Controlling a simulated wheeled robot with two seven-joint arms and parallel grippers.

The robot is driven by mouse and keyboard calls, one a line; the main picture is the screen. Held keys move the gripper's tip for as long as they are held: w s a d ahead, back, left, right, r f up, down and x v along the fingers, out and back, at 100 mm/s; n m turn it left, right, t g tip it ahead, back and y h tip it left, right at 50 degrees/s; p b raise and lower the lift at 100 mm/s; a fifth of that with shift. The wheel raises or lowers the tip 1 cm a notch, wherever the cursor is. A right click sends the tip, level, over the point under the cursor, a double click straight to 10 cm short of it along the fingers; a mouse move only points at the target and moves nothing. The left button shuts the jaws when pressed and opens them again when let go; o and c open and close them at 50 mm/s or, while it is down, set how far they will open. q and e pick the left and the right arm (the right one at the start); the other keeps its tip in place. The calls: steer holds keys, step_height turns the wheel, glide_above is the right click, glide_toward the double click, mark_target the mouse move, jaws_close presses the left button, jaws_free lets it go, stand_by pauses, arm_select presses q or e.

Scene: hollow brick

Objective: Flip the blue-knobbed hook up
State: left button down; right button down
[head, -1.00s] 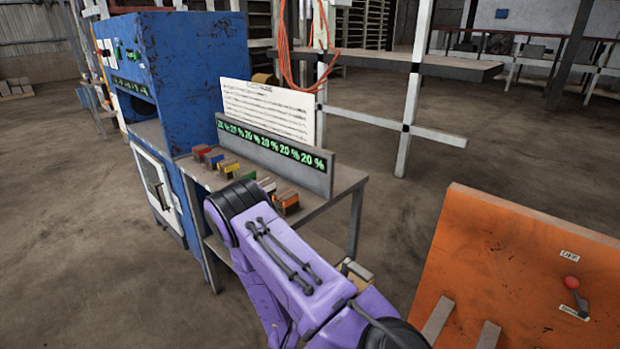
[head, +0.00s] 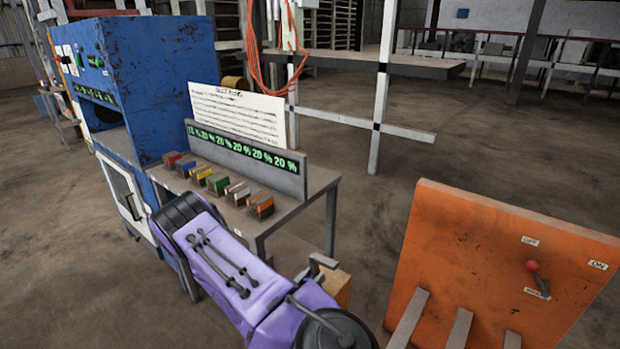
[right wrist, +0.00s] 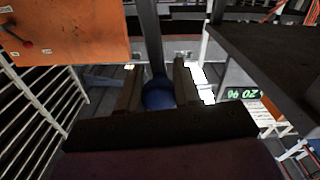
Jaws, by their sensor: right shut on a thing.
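The blue knob (right wrist: 158,95) of the hook shows in the right wrist view between the two brownish fingers of my right gripper (right wrist: 158,88), which is shut on it. A dark bar (right wrist: 149,35) stands behind the knob; I cannot tell whether it is part of the hook. In the head view my purple right arm fills the lower middle, in front of the table, and the blue knob cannot be made out. The hook's angle is hidden. My left gripper is in neither view.
An orange panel (head: 480,265) with a red-knobbed lever (head: 533,266) stands at right. A table (head: 318,185) holds several coloured blocks and a green display (head: 245,155). A blue machine (head: 160,75) stands at left. Open floor lies between table and panel.

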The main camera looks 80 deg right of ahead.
steer(key=c, duration=0.8)
jaws_free()
steer(key=shift+w, duration=0.1)
steer(key=b+v, duration=0.2)
steer(key=v, duration=0.8)
steer(key=shift+w+a, duration=0.1)
steer(key=shift+a, duration=0.15)
